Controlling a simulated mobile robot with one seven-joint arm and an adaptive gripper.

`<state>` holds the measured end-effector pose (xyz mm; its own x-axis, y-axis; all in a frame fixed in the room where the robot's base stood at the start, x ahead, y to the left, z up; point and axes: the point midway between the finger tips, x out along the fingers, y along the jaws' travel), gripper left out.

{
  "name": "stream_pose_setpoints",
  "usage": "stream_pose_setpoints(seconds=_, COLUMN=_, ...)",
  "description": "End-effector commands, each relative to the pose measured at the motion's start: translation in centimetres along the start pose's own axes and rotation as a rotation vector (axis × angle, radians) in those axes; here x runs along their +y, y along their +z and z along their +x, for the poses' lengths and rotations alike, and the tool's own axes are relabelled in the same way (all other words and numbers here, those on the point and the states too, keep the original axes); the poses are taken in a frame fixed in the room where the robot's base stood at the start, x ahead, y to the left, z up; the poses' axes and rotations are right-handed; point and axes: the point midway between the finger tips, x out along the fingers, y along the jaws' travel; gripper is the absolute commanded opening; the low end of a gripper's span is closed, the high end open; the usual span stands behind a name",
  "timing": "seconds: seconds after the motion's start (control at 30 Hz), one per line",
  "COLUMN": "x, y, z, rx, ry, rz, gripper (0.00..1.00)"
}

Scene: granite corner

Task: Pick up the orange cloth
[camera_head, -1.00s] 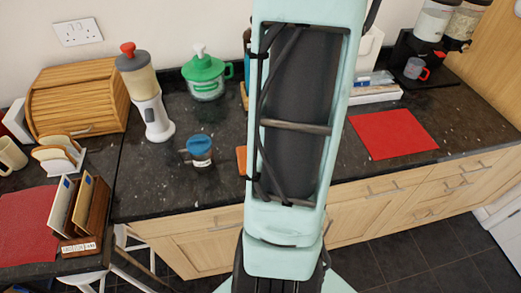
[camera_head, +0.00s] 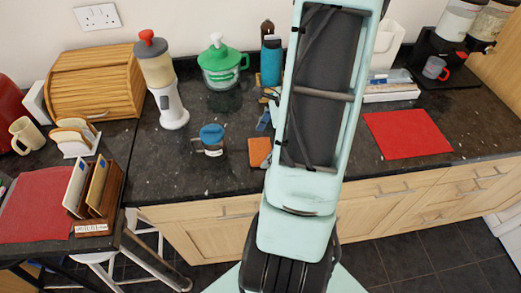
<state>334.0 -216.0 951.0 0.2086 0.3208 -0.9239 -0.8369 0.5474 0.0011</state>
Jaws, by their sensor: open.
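The orange cloth (camera_head: 259,152) lies on the dark granite counter, just left of my arm. It shows as a small flat orange patch, and my arm may hide part of it. My arm crosses the middle of the view from top to bottom. My gripper cannot be made out; the arm hides the counter behind it. A small blue-grey item (camera_head: 263,120) and a dark item (camera_head: 269,94) sit by the arm's left edge, too small and covered to identify.
A blue-lidded jar (camera_head: 211,139) stands left of the cloth. Behind are a green-lidded jar (camera_head: 222,67), a blue bottle (camera_head: 271,61) and a white dispenser (camera_head: 170,104). A red mat (camera_head: 407,134) lies right of the arm. The counter's front edge is near the cloth.

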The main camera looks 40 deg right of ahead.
Motion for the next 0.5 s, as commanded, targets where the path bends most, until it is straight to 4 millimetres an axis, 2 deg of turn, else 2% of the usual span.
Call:
stream_pose_setpoints(seconds=0.1, x=0.02, y=0.03, z=0.61, rx=-0.001, ry=0.000, rz=0.001, gripper=0.93)
stream_pose_setpoints(seconds=0.3, x=0.00, y=0.02, z=0.62, rx=0.000, ry=0.000, rz=0.000, gripper=0.92)
stream_pose_setpoints(seconds=0.5, x=0.00, y=0.01, z=0.59, rx=0.000, ry=0.000, rz=0.000, gripper=0.70)
